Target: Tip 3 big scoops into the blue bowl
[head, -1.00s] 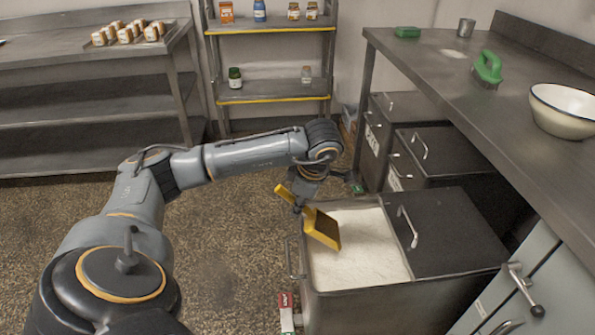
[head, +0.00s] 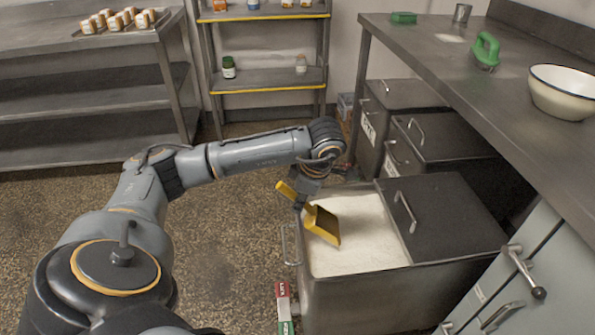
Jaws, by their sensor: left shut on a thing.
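My left gripper (head: 301,201) is shut on the handle of a yellow scoop (head: 322,225). The scoop's pan hangs tilted at the left part of the open bin (head: 341,290). White powder (head: 362,235) fills the bin's open half. I cannot tell whether the pan touches the powder or holds any. A cream-white bowl (head: 566,97) with a dark rim stands on the counter at the far right; no blue bowl shows, and its inside looks empty as far as I see. My right gripper is not in view.
A dark lid (head: 440,215) covers the bin's right half. The steel counter (head: 455,80) holds a green brush (head: 486,50), a green block (head: 403,18) and a metal cup (head: 462,13). Lidded bins (head: 440,140) stand under it. A shelf rack (head: 270,80) stands behind.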

